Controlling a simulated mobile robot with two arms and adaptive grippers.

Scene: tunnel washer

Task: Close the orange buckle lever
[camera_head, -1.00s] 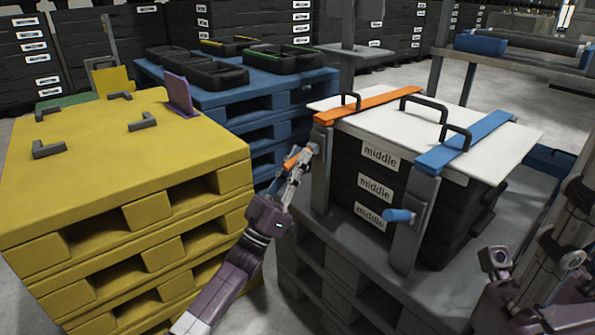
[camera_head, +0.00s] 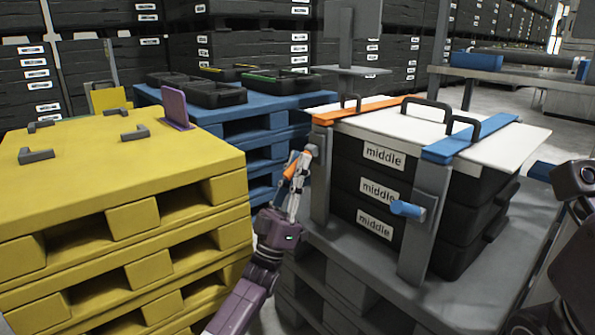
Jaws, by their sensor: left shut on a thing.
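The orange buckle lever (camera_head: 290,172) sticks out on the left side of the left grey clamp post (camera_head: 321,185). My left gripper (camera_head: 298,168) is at the lever, its fingers shut on it. The fingers cover part of the lever, so its exact angle is hard to tell. An orange strap (camera_head: 362,109) runs from the top of that post over the white lid (camera_head: 395,128) of the stacked black crates (camera_head: 350,182). Part of my right arm shows at the right edge, but its gripper is not in view.
A second post (camera_head: 423,222) has a blue lever (camera_head: 408,209) and a blue strap (camera_head: 470,137). The crates stand on a grey pallet (camera_head: 480,260). Yellow pallets (camera_head: 120,175) stand close on the left, and blue pallets (camera_head: 255,112) with black trays stand behind.

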